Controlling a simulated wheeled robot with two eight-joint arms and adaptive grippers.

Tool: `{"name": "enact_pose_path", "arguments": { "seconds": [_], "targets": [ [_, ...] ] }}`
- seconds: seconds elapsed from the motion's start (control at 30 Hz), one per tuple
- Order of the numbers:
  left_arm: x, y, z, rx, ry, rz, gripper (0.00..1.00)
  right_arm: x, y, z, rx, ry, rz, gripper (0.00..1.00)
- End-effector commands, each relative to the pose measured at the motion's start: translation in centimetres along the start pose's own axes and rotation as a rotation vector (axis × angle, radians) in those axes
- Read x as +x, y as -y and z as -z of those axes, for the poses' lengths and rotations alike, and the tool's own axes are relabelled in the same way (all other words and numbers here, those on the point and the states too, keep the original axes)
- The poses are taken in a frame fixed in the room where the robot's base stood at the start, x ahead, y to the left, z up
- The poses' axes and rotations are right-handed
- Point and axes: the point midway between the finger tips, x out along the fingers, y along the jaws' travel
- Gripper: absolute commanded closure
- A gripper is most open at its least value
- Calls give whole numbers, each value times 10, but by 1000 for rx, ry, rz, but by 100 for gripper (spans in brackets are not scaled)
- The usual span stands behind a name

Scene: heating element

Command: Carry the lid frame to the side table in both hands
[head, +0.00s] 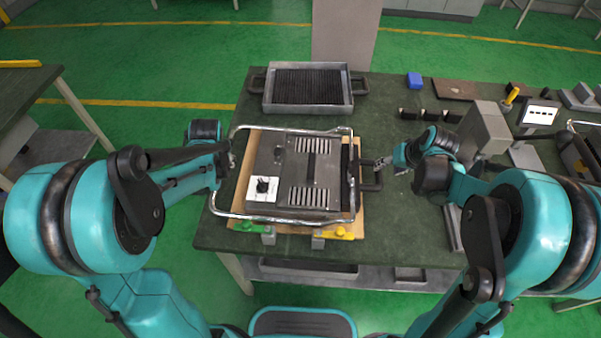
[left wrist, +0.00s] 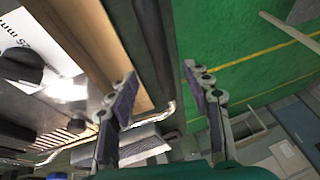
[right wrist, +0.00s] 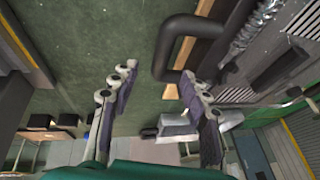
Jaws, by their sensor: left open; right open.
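The lid frame, a bent chrome tube (head: 280,219), runs around a grey heating unit (head: 270,165) with a white dial panel and slotted top. A black U-shaped handle (head: 372,187) sticks out on the unit's right side. My left gripper (head: 230,160) is open beside the left tube; in the left wrist view its open fingers (left wrist: 165,98) have a thin shiny tube between or behind them. My right gripper (head: 388,165) is open by the black handle; in the right wrist view the handle (right wrist: 165,45) lies beyond the open fingers (right wrist: 158,92). Whether either gripper touches anything is unclear.
The unit rests on a wooden board (head: 240,190) on a dark green table (head: 400,210). A grey tray with a black ribbed inside (head: 348,100) stands behind. Green (head: 250,227) and yellow (head: 340,233) clamps sit at the front. A blue block (head: 414,79) is back right.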

Motion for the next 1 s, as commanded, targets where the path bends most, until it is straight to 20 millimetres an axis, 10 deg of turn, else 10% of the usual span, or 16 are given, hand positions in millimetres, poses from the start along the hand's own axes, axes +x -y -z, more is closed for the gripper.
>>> {"name": "enact_pose_path", "arguments": {
  "seconds": [0.5,1.0],
  "targets": [
    [66,0,0,0,-1,0,50,66,0,0,-1,0,-1,54],
    [77,0,0,0,-1,0,61,77,0,0,0,0,0,64]
  ]
}}
